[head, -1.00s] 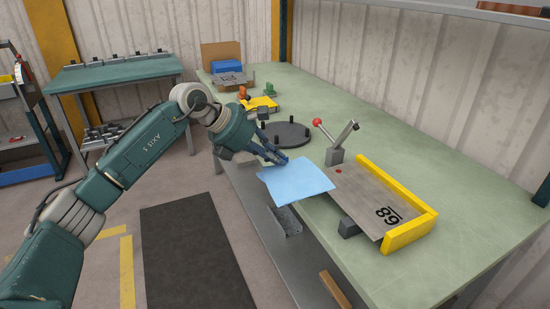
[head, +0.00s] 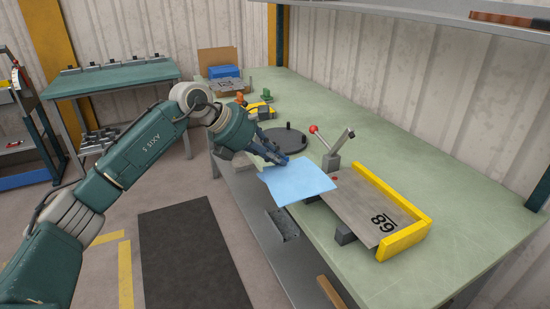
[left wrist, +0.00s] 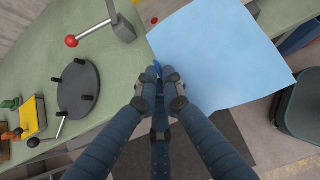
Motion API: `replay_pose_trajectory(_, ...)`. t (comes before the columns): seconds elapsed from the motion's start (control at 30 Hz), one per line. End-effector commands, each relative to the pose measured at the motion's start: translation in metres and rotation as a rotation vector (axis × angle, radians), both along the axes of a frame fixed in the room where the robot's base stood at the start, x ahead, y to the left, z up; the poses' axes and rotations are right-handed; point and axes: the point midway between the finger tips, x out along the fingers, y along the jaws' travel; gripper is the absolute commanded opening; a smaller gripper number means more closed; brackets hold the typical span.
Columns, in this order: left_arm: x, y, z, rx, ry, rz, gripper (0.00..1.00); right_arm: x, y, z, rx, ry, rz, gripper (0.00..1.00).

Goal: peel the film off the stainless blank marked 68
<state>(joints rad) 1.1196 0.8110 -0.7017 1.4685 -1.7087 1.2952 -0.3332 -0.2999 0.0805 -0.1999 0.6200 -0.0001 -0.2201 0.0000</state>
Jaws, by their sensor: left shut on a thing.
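The stainless blank (head: 365,207) lies on the bench against a yellow corner stop (head: 405,238). Its mark, 68 with a bar, shows upside down. Most of its top is bare grey metal. A light blue film sheet (head: 298,182) hangs from my left gripper (head: 281,161) at the bench's front edge, beside the blank's left end. I cannot tell whether the film's right edge touches the blank. In the left wrist view the film (left wrist: 220,55) spreads out beyond the fingers (left wrist: 160,80), which are shut on its edge. My right gripper is not in view.
A red-knobbed lever clamp (head: 331,160) stands behind the blank. A dark round plate with pegs (head: 285,140) sits behind the gripper. Farther back are a yellow block (head: 259,111) and a blue box (head: 225,72). The bench's right rear is clear.

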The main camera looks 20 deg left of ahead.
Motion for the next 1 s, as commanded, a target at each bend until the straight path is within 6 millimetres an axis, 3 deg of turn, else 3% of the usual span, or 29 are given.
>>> replay_pose_trajectory(0.53,0.000,-0.001,0.009,0.000,-0.002,0.000,0.00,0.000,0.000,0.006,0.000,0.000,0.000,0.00)
replay_pose_trajectory(1.0,0.001,-0.001,0.055,0.000,-0.002,0.000,0.00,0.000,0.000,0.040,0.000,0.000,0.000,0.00)
